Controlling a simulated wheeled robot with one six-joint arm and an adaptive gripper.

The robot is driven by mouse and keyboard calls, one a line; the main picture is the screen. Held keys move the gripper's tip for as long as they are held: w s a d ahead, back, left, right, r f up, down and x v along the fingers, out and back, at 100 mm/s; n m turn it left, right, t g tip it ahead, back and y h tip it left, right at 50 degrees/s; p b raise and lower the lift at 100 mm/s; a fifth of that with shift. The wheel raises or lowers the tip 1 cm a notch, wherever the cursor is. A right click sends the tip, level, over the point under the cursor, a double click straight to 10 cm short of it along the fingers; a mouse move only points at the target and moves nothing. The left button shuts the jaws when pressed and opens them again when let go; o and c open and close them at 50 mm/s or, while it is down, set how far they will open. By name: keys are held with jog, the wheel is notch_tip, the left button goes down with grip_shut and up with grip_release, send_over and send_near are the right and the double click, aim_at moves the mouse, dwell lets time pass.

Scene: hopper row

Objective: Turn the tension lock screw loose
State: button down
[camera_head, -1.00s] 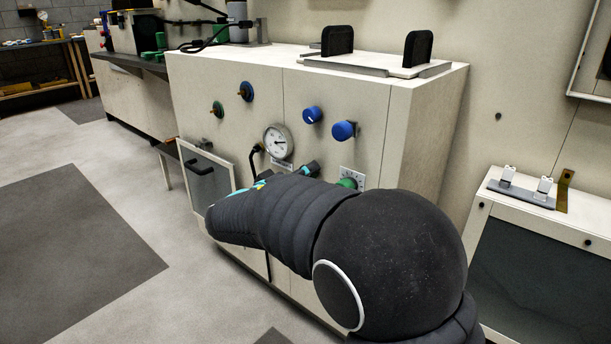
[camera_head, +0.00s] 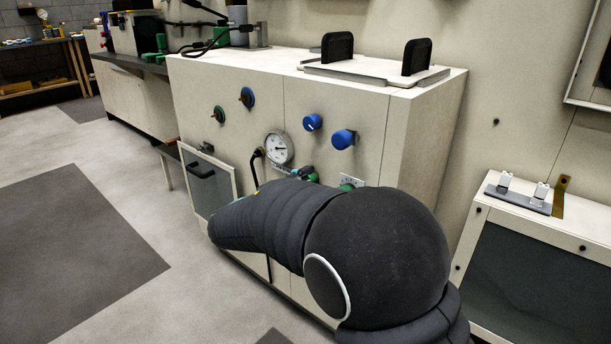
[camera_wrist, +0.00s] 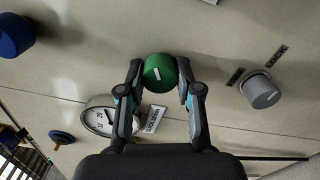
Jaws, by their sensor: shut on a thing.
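A round green knob (camera_wrist: 158,70) with a white mark on its face stands out from the pale panel in the wrist view. In the head view, a little green of this knob (camera_head: 313,177) shows beyond my dark arm, which hides most of my gripper.
A dial gauge (camera_wrist: 101,118) sits close to my left finger in the wrist view. A grey knob (camera_wrist: 262,91) is to the right.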

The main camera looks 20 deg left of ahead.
jog(key=n+p, duration=0.5)
jog(key=n, duration=0.1)
jog(key=shift+r, duration=0.2)
jog(key=n+p, duration=0.4)
jog(key=n, duration=0.1)
jog(key=shift+f, duration=0.15)
jog(key=shift+n+p, duration=0.3)
jog(key=shift+n, duration=0.2)
jog(key=c, duration=0.8)
grip_release()
jog(key=shift+o, duration=0.2)
jog(key=shift+f, duration=0.1)
jog(key=shift+s, duration=0.1)
jog(key=v, duration=1.2)
